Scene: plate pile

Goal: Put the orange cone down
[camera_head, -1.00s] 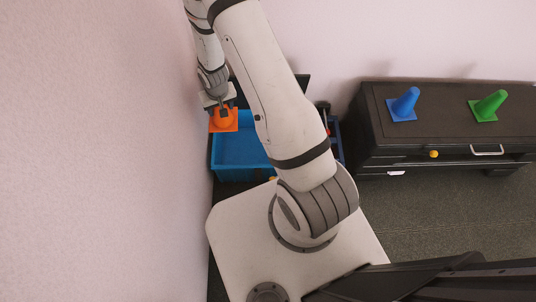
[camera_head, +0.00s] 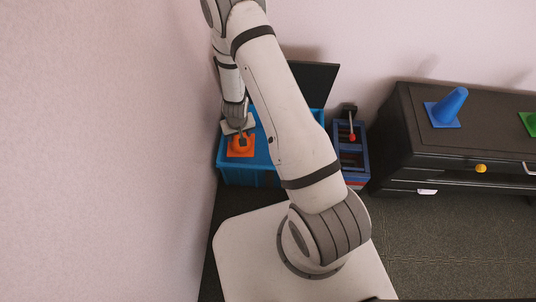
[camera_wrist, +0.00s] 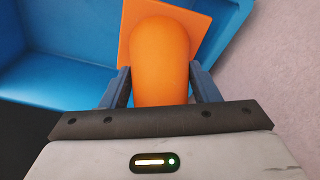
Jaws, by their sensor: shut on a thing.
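The orange cone (camera_head: 240,150) is held by my gripper (camera_head: 241,134), over the left part of the blue bin (camera_head: 262,178). In the wrist view the cone (camera_wrist: 158,60) sits between the two dark fingers of my gripper (camera_wrist: 160,85), with its tip toward me and its square base away. The blue bin (camera_wrist: 60,62) shows beyond it at the left. I cannot tell how far the base is from the bin's floor. Part of the bin is hidden behind my arm.
A blue cone (camera_head: 447,108) and a partly cut-off green cone (camera_head: 530,122) stand on the dark cabinet (camera_head: 410,135) at the right. A dark blue crate (camera_head: 352,160) stands right of the bin. The pale wall (camera_head: 100,150) is close at the left.

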